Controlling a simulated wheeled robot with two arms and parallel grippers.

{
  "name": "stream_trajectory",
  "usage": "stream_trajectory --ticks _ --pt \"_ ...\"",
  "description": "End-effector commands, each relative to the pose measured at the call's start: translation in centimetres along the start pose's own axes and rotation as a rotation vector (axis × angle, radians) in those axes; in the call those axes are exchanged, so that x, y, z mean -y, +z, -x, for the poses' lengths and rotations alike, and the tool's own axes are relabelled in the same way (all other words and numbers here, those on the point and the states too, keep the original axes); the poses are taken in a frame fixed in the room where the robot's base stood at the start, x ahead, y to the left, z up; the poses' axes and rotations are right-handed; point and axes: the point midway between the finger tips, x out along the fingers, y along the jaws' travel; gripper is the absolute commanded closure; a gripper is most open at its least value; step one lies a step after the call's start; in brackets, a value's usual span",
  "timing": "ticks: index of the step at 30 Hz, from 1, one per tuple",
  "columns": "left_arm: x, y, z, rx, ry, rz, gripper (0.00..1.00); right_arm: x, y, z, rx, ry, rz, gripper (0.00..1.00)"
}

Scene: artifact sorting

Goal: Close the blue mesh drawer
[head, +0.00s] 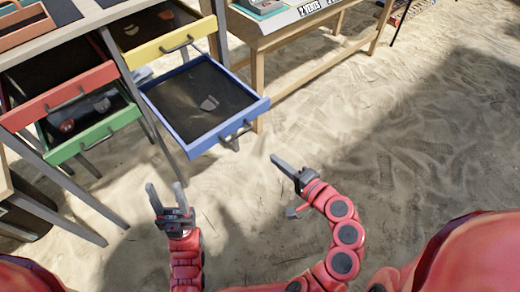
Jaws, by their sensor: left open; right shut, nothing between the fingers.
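The blue mesh drawer (256,108) is pulled out from the desk at the upper centre, with a blue frame, dark mesh bottom and a handle (236,134) on its front.
A yellow drawer (170,45), a red drawer (60,97) and a green drawer (95,134) surround the blue one, also partly out. A wooden table (258,42) stands behind right. Desk legs (60,183) stand at left. The sandy floor (420,130) at right is clear.

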Motion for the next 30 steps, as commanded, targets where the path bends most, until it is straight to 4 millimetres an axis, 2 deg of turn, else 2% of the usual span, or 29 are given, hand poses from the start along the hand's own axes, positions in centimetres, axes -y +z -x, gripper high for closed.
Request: stream_trajectory --ticks 4,8,10,21,25,30 --pt "0.0 0.1 0.7 0.0 0.0 0.0 0.5 -0.1 1.1 0.0 0.045 -0.004 -0.003 1.0" --pt "-0.1 0.2 1.2 0.0 0.0 0.0 0.5 -0.2 1.2 -1.3 0.049 -0.006 0.0 1.0" --pt "-0.1 0.3 1.8 0.0 0.0 0.0 0.5 -0.1 1.4 -2.5 0.052 -0.007 0.002 1.0" --pt "-0.1 0.2 1.1 0.0 0.0 0.0 0.5 0.2 1.5 -10.2 0.045 -0.006 0.001 1.0" --pt "-0.1 0.2 1.2 0.0 0.0 0.0 0.5 0.0 1.6 -12.1 0.046 -0.002 -0.002 1.0" --pt "-0.1 0.2 1.2 0.0 0.0 0.0 0.5 0.1 1.5 -13.5 0.042 -0.005 -0.001 1.0"
